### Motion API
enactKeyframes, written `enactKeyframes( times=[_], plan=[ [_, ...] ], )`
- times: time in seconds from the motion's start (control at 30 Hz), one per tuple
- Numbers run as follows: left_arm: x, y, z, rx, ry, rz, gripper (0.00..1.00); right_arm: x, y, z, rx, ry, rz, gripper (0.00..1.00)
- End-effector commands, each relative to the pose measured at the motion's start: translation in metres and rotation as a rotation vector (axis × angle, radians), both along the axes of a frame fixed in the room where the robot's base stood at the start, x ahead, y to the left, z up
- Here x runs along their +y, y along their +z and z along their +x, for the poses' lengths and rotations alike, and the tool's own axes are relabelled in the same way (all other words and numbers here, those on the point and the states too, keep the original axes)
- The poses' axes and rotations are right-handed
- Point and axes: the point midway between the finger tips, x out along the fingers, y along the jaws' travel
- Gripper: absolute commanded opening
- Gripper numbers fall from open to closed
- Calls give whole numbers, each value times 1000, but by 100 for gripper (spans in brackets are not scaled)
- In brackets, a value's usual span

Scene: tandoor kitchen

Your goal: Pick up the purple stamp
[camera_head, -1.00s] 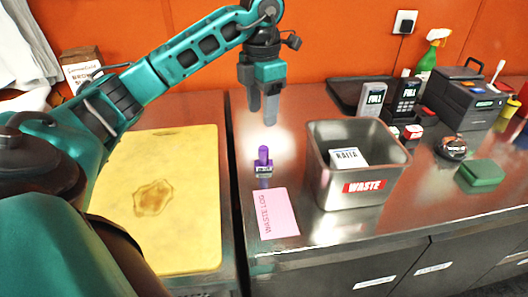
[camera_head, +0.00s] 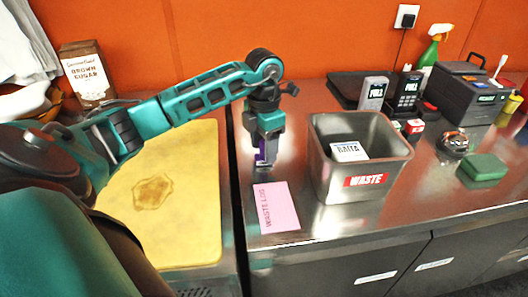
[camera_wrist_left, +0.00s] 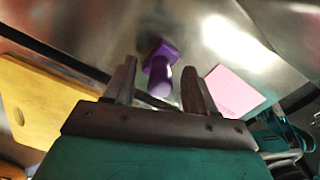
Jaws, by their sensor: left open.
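The purple stamp (camera_wrist_left: 160,70) stands on the steel counter, its handle pointing up toward my left gripper in the left wrist view. In the head view only a sliver of the purple stamp (camera_head: 260,156) shows, mostly hidden by the gripper. My left gripper (camera_head: 264,152) is lowered over it from above. In the left wrist view my left gripper (camera_wrist_left: 157,86) is open, with one finger on each side of the handle and visible gaps to both. Nothing is held. My right gripper is not in view.
A pink waste log sheet (camera_head: 277,207) lies just in front of the stamp. A steel waste bin (camera_head: 335,185) stands close on the right. A yellow cutting board (camera_head: 185,235) lies to the left, and the orange wall (camera_head: 310,40) is behind.

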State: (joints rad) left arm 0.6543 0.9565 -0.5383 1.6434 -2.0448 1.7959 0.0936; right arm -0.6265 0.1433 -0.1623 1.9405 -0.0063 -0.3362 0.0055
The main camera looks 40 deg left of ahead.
Motion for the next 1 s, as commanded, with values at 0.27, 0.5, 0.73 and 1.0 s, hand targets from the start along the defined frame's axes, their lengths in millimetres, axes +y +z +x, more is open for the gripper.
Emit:
enactKeyframes(
  times=[0.27, 0.5, 0.73, 1.0],
  plan=[
    [0, 0, 0, -1, 0, 0, 47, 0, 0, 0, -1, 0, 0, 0],
    [0, 0, 0, 0, 0, 0, 24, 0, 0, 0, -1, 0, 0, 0],
    [0, 0, 0, 0, 0, 0, 2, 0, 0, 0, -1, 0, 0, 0],
    [0, 1, 0, -1, 0, 0, 0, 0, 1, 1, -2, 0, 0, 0]
  ],
)
